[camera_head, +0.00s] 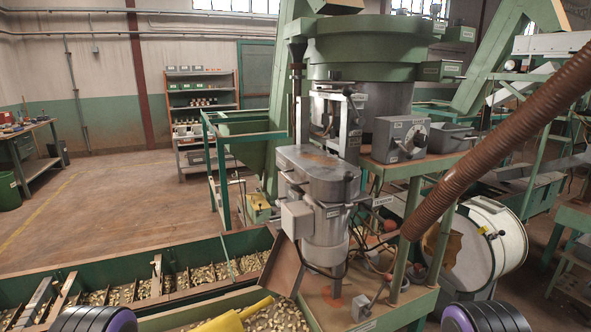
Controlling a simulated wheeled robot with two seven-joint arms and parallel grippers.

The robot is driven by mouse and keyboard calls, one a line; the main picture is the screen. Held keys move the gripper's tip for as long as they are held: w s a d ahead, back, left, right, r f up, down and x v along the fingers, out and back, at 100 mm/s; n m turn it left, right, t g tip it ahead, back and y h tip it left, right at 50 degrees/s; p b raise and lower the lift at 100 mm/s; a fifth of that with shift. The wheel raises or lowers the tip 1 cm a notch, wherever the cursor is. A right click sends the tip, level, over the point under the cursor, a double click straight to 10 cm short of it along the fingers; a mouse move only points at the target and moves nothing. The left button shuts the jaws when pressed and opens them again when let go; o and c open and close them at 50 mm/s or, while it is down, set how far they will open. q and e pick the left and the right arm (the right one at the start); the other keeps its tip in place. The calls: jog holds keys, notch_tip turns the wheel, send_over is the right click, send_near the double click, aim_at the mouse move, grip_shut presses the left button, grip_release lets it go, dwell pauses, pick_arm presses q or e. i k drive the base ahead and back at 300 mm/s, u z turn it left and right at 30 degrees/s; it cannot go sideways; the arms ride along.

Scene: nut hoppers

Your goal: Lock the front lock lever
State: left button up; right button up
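A grey metal machine (318,180) stands on a green frame at the middle. It has a lidded housing, a lighter motor-like body and several small labels too small to read. I cannot tell for certain which part is the front lock lever. A small grey box with a lever-like part (362,308) sits on the frame's lower front. A white round drum (490,245) at the right carries a small yellow and black fitting on its face. Neither of my grippers is in view; dark ribbed parts with purple, apparently mine, show at the bottom edge.
A green trough with nuts (130,275) runs across the lower left, with a yellow scoop-like piece (235,317) near it. A brown corrugated hose (500,140) crosses the right side. Open floor (110,205) lies at the left, before a shelf (203,115) and a workbench (30,155).

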aim_at(346, 90)
jog(key=u, duration=0.05)
jog(key=k, duration=1.2)
jog(key=z, duration=0.85)
jog(key=i, duration=1.35)
jog(key=u, duration=0.4)
